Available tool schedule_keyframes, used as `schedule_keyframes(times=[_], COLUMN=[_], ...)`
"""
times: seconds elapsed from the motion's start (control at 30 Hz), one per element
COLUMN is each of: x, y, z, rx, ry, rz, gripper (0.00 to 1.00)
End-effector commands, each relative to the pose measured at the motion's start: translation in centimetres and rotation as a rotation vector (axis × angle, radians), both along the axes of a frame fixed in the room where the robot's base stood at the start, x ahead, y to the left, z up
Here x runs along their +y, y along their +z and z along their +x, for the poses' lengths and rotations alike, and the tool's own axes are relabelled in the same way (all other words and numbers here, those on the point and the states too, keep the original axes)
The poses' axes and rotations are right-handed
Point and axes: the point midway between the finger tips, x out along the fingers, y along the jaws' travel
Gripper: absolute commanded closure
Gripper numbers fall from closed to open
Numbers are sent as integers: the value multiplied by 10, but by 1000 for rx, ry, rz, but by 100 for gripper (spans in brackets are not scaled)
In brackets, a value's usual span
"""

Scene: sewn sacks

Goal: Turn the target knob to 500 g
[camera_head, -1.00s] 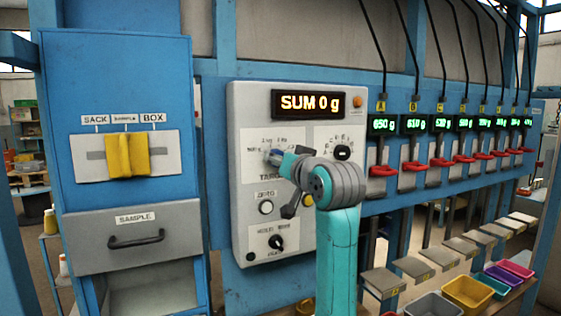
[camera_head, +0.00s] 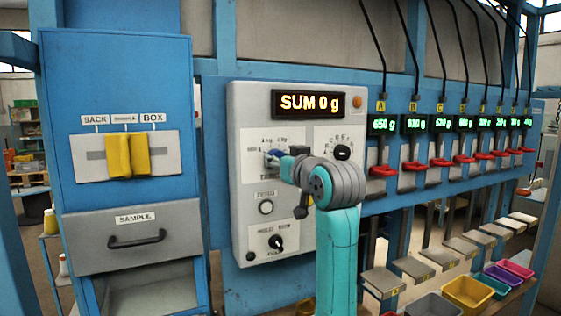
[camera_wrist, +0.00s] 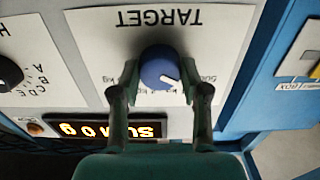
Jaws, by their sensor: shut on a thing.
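The target knob (camera_wrist: 160,67) is round and blue, with a white pointer mark, in the upper middle of the wrist view. That view is upside down, with the TARGET label (camera_wrist: 160,17) beyond the knob. The pointer slants toward the lower right, on the side where a partly hidden "500" marking shows. My gripper (camera_wrist: 160,88) is shut on the knob, one dark finger at each side. In the head view my gripper (camera_head: 276,160) reaches the target plate at the panel's left and hides most of the knob.
The grey panel's display (camera_head: 309,104) reads SUM 0 g. A letter selector knob (camera_head: 342,153) sits right of the target plate. A white button (camera_head: 266,207) and a black mode knob (camera_head: 277,242) lie below. The sample drawer (camera_head: 135,238) is at left; red-handled scales (camera_head: 383,171) line the right.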

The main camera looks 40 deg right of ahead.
Motion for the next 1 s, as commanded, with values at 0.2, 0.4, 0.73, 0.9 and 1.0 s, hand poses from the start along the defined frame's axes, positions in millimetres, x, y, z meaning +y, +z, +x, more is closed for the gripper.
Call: schedule_keyframes(times=[0.2,0.4,0.73,0.9,1.0], x=[0,0,5,14,19], y=[0,0,0,1,1], z=[0,0,-19,-50,-69], rx=[0,0,-2,-3,-3], ry=[0,0,-1,0,-1], rz=[0,1,0,-1,-1], gripper=[32,29,29,29,29])
